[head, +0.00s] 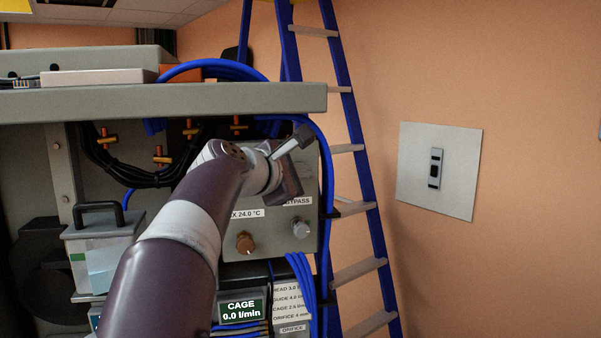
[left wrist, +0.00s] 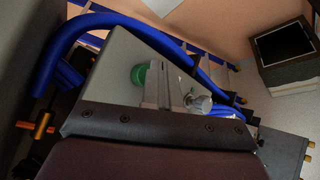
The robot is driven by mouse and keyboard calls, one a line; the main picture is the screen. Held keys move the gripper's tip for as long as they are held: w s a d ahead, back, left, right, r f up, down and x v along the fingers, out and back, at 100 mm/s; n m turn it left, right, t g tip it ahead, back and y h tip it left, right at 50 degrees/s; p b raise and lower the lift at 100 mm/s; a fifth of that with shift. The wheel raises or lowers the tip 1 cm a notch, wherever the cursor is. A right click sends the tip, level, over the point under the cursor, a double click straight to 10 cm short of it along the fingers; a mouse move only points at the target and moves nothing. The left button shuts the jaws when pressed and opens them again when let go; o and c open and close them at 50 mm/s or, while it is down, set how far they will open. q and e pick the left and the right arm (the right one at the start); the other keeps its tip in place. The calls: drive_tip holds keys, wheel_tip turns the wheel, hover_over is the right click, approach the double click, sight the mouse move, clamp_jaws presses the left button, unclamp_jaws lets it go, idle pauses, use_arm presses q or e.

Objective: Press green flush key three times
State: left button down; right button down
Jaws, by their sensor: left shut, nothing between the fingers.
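The round green flush key (left wrist: 140,75) is on a grey panel in the left wrist view. In the head view my left arm hides it. My left gripper (left wrist: 156,72) is shut and empty in the left wrist view, with its fingertips just right of the green key, overlapping its edge. I cannot tell whether they touch it. In the head view the left gripper (head: 292,143) is in front of the grey valve panel (head: 280,270), below the shelf edge. My right gripper is not in view.
A display (head: 241,309) reads CAGE 0.0 l/min. Blue hoses (head: 326,170) run along the panel's right edge. A blue ladder (head: 365,170) stands behind. A handled container (head: 100,250) is left of my arm.

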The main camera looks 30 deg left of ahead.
use_arm(q)
drive_tip(key=shift+w+a, duration=0.3)
drive_tip(key=shift+w, duration=0.05)
idle(0.4)
drive_tip(key=shift+s+d, duration=0.7)
drive_tip(key=shift+s, duration=0.05)
drive_tip(key=s+d+b, duration=0.1)
drive_tip(key=s+d, duration=0.3)
drive_tip(key=shift+s, duration=0.15)
idle(0.8)
